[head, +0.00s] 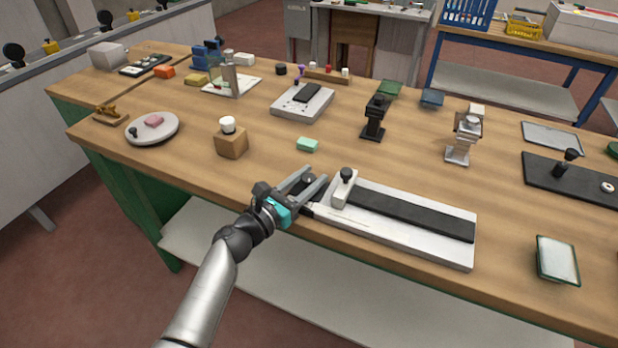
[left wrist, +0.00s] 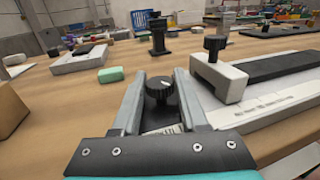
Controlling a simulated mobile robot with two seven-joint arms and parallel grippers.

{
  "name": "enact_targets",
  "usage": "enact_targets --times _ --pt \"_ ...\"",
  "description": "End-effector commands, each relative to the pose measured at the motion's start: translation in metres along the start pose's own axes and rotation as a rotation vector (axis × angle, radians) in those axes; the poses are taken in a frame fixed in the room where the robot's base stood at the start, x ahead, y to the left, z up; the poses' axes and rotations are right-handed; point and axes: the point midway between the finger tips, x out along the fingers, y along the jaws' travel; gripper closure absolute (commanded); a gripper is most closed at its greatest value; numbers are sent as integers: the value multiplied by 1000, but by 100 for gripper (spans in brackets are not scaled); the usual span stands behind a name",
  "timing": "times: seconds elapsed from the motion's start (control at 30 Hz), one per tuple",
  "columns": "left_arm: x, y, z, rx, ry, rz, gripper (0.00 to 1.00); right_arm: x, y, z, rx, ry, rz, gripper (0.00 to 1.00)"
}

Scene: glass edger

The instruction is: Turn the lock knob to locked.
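A black ribbed knob with a white pointer mark (left wrist: 160,91) stands between my left gripper's two fingers in the left wrist view. In the head view it shows as a small dark shape (head: 307,181) at the left end of the long white fixture (head: 400,240). My left gripper (head: 312,182) is open, with one finger on each side of the knob. I cannot tell whether either finger touches it. A pale plate with marks (left wrist: 168,129) shows partly below the knob; its marks are too small to read. My right gripper is not in view.
A white clamp block (head: 343,190) with its own black knob (head: 346,174) stands just right of the gripper, by a black strip (head: 410,214). A green block (head: 307,145) and a wooden cube (head: 232,143) sit farther back. Bare tabletop lies between them.

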Motion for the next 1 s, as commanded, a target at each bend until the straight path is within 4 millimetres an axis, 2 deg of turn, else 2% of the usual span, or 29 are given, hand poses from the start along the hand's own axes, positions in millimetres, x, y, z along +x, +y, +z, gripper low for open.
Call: enact_targets --times 0.03,0.37,0.77,1.0 --pt "0 0 0 0 0 0 64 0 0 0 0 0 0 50" --pt "0 0 0 0 0 0 100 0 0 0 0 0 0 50" --pt "0 0 -1 1 0 -24 100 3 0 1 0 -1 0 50" --pt "0 2 -3 3 0 -140 100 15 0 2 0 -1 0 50"
